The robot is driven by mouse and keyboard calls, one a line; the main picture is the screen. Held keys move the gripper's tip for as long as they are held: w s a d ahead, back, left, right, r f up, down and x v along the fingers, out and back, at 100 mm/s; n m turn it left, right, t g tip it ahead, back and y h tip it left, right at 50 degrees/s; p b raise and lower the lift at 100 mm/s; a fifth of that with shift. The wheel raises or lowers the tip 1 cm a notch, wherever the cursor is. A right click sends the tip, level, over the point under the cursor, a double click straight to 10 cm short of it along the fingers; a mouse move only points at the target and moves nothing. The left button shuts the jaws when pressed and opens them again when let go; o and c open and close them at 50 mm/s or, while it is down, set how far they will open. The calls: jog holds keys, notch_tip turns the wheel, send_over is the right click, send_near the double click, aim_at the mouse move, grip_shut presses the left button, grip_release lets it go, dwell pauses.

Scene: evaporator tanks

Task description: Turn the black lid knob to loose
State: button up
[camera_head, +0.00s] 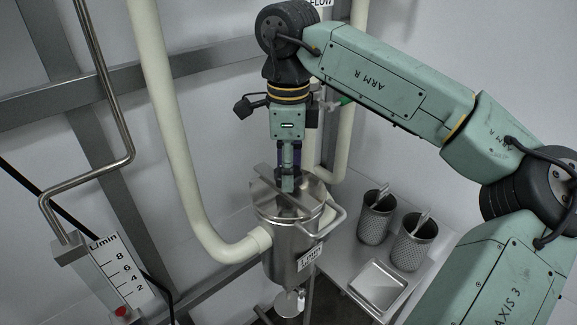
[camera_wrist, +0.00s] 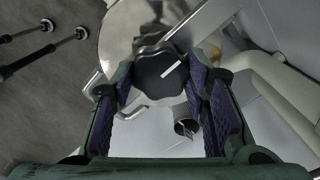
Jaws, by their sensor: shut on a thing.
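The black lid knob (camera_wrist: 155,75) has a lobed edge and a white line mark on top, which points toward the upper right in the wrist view. It sits on the round metal lid (camera_wrist: 125,25) of the steel tank (camera_head: 287,235). My gripper (camera_wrist: 163,92) comes down from above with its purple-padded fingers on either side of the knob, shut on it. In the head view my gripper (camera_head: 288,178) stands upright over the lid and mostly hides the knob. A flat metal bar (camera_head: 288,193) crosses the lid.
A cream pipe (camera_head: 170,130) joins the tank at left. A bent handle (camera_head: 325,212) stands out at the tank's right. Two perforated cups (camera_head: 374,222) (camera_head: 412,245) and a shallow metal tray (camera_head: 378,285) stand on the bench at right. A flow gauge (camera_head: 115,270) is at lower left.

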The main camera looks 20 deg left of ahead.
jog(key=o, duration=1.1)
jog(key=shift+o, duration=0.2)
jog(key=shift+r, duration=0.1)
notch_tip(320, 180, up, 12)
